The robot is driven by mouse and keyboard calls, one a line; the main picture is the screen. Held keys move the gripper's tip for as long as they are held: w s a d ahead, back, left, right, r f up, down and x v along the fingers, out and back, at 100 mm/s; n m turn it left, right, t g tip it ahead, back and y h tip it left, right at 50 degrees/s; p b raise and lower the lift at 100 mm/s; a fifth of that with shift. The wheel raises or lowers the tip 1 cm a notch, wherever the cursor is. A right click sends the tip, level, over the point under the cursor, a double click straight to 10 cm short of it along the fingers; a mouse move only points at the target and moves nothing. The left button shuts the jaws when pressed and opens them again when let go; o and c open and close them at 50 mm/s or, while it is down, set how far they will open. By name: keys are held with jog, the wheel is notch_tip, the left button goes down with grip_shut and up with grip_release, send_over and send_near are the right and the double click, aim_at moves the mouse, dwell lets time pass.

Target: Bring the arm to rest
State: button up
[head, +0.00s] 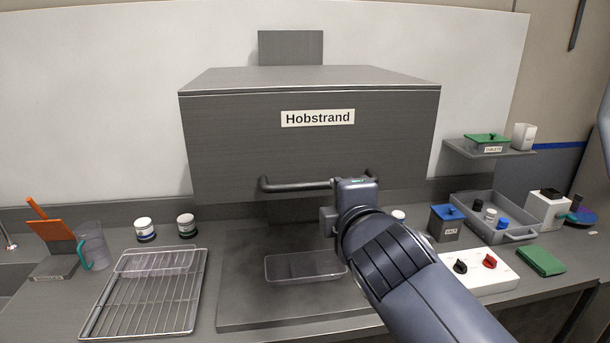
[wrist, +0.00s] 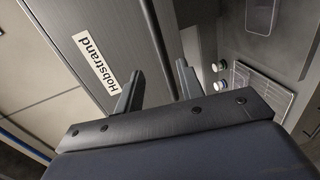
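My arm reaches in from the lower right in the head view. My gripper (head: 345,205) is in front of the grey Hobstrand hood (head: 240,135), at the right part of its dark bar handle (head: 295,184). The gripper hides part of the handle. Whether a finger touches the handle cannot be told.
A clear tray (head: 303,278) lies on the grey slab (head: 240,310) below the hood. A wire rack (head: 127,319) with another clear tray stands left.

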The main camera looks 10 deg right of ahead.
aim_at(327, 188)
jog(key=w, duration=0.3)
jog(key=w+f+b, duration=0.1)
jog(key=w, duration=0.2)
jog(key=w+f, duration=0.1)
jog(key=w, duration=0.3)
jog(key=shift+a+f, duration=0.1)
jog(key=shift+a, duration=0.05)
jog(key=shift+f+b, duration=0.1)
jog(key=shift+b, duration=0.25)
jog(key=shift+s, duration=0.1)
